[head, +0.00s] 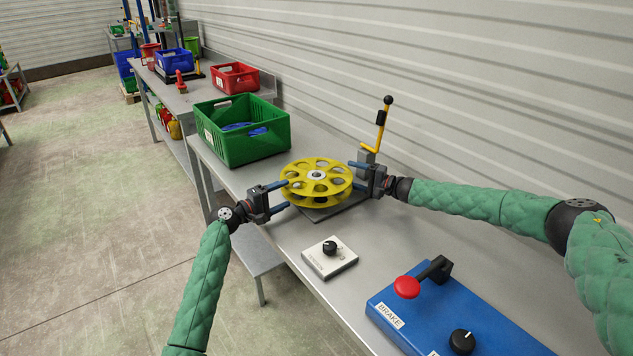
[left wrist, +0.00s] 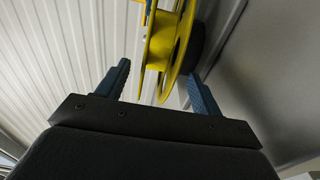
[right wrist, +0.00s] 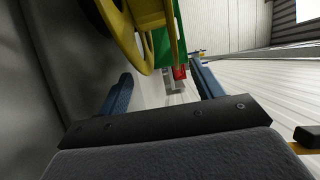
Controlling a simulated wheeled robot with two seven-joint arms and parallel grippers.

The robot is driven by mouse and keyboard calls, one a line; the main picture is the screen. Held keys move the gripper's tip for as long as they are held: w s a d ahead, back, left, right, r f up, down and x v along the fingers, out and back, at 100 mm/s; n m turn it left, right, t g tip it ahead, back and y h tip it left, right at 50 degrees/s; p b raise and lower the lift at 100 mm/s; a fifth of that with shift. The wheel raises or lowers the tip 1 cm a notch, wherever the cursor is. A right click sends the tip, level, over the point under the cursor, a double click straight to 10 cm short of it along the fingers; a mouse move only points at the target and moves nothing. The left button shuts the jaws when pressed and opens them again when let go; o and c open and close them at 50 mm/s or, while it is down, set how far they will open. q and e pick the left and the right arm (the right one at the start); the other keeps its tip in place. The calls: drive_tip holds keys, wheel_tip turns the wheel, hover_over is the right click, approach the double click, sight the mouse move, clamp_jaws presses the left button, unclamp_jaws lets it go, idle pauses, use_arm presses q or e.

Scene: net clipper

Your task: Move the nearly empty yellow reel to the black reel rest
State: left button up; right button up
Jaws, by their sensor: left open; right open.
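The yellow reel (head: 316,182) lies flat over a dark plate (head: 338,211) on the grey bench; its spokes and open windows show, with no net visible on it. My left gripper (head: 285,196) is open at its left near rim. The rim shows between the fingers in the left wrist view (left wrist: 163,45). My right gripper (head: 354,175) is open at its right rim, and the reel also shows in the right wrist view (right wrist: 150,30). Neither gripper is closed on it. I cannot clearly make out a separate black reel rest.
A green crate (head: 240,150) with blue items stands behind the reel. A yellow-handled lever (head: 381,125) rises beside my right gripper. A small dial box (head: 330,257) and a blue brake box (head: 445,315) are in front. Red (head: 235,79) and blue crates stand further back.

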sight(295, 190)
use_arm(q)
drive_tip(key=shift+x, duration=2.7)
use_arm(e)
drive_tip(key=shift+x, duration=2.6)
drive_tip(key=shift+a, duration=0.1)
use_arm(q)
drive_tip(key=c, duration=1.3)
use_arm(e)
drive_tip(key=c, duration=1.3)
